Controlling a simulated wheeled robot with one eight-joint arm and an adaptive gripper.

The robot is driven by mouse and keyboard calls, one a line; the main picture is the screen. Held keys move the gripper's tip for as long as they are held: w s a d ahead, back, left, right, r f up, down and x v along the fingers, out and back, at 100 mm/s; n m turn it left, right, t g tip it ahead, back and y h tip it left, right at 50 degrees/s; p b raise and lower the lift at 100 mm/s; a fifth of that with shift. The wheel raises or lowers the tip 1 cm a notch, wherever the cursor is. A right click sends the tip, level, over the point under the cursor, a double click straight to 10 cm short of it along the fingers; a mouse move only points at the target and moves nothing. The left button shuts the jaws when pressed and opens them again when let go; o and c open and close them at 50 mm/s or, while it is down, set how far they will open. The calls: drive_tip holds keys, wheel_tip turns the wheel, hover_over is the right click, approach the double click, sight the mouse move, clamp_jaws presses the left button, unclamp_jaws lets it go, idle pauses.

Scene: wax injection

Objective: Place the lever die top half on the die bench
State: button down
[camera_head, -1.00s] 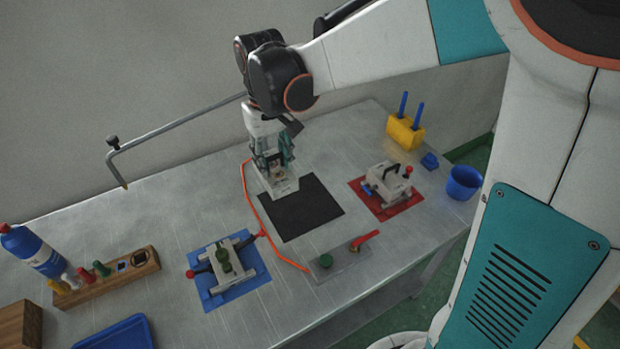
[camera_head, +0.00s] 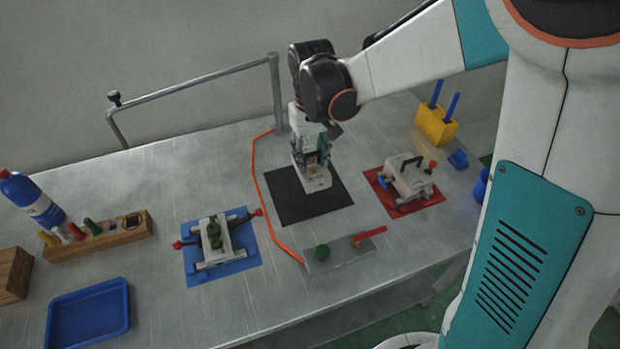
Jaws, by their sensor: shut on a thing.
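My gripper (camera_head: 316,165) is shut on a pale grey block (camera_head: 317,183), which looks like the lever die top half. The block is at the upper right part of the black mat (camera_head: 290,205). I cannot tell whether it touches the mat. The gripper fingers hide the block's upper part. A grey die with a black handle (camera_head: 408,180) sits on the red mat (camera_head: 408,210) to the right. Which surface is the die bench is not marked.
An orange hose (camera_head: 262,205) runs left of the black mat to a grey plate (camera_head: 335,258) with a green knob and red lever. A yellow holder (camera_head: 436,125), blue tray (camera_head: 88,315), wooden rack (camera_head: 125,238) and bottle (camera_head: 32,200) stand around. A grey rail (camera_head: 200,97) runs behind.

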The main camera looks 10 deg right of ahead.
drive_tip(key=shift+f+b, duration=1.3)
drive_tip(key=shift+f, duration=3.3)
drive_tip(key=shift+f, duration=0.15)
drive_tip(key=c, duration=1)
unclamp_jaws()
